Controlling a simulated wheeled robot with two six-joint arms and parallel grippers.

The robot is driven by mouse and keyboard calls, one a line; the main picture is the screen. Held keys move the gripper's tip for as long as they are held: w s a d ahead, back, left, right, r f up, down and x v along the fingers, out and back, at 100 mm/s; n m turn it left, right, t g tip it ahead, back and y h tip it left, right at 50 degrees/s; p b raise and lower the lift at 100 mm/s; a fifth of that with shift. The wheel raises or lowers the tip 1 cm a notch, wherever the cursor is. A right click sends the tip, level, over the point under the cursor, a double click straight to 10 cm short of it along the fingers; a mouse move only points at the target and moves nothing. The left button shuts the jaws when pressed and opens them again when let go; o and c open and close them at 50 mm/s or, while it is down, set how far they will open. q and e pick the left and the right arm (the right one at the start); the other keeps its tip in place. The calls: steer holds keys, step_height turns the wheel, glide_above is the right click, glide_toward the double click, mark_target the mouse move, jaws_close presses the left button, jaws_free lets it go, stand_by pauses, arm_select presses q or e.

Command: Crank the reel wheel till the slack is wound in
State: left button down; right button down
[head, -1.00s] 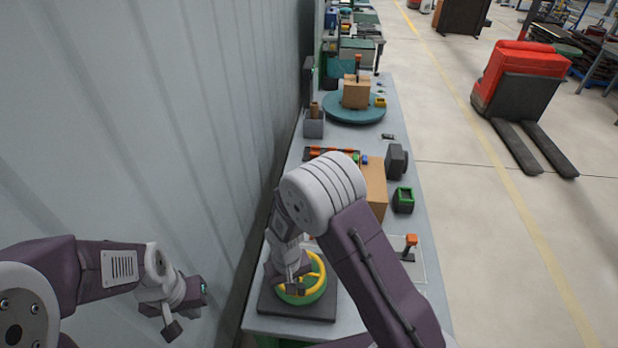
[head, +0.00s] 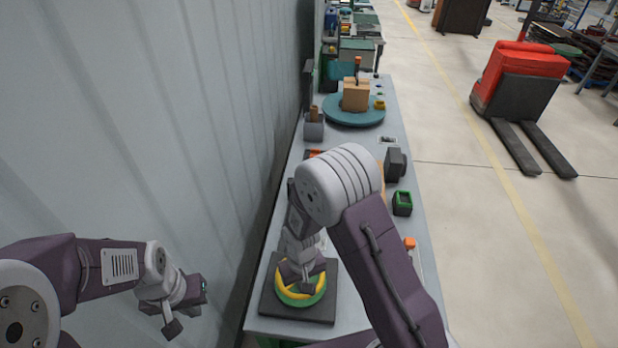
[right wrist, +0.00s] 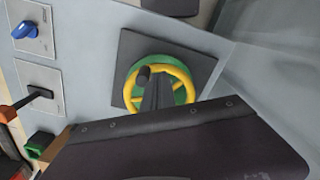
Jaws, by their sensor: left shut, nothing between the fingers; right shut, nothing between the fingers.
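The reel wheel is a yellow spoked wheel on a green round body, set on a dark square plate at the near end of the bench. It shows in the head view (head: 287,283) and in the right wrist view (right wrist: 187,82). My right gripper (head: 299,281) is shut and empty, over the wheel, and hides part of it. In the right wrist view its dark fingers (right wrist: 157,93) reach across the wheel beside a dark rounded knob (right wrist: 144,74); I cannot tell whether they touch. My left gripper (head: 188,306) is shut and empty, left of the bench, by the wall.
A grey wall (head: 150,120) runs along the bench's left side. Farther up the bench stand a green-rimmed box (head: 402,204) and a teal turntable (head: 338,117) with a carton. The right wrist view shows a blue knob (right wrist: 25,30) on a panel. Open floor lies right.

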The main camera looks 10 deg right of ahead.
step_height(320, 180, up, 6)
steer(key=p, duration=0.4)
steer(key=shift+f, duration=0.1)
steer(key=shift+m+t, duration=0.6)
steer(key=shift+t, duration=0.1)
steer(key=w+d+f+b, duration=0.1)
steer(key=b, duration=0.2)
steer(key=w+d+f+b, duration=0.1)
steer(key=w+f+b, duration=0.1)
steer(key=b, duration=0.1)
steer(key=shift+w+d+b, duration=0.1)
steer(key=shift+b, duration=0.25)
steer(key=b, duration=0.1)
steer(key=d+b, duration=0.1)
steer(key=b, duration=0.1)
steer(key=d+m+b, duration=0.1)
steer(key=shift+w+d+f+t, duration=0.2)
steer(key=shift+w+d+t, duration=0.05)
steer(key=shift+w+t, duration=0.05)
steer(key=s+d+b, duration=0.5)
steer(key=s, duration=0.5)
steer(key=shift+d+f+g, duration=0.15)
steer(key=shift+f+g, duration=0.05)
steer(key=shift+g, duration=0.2)
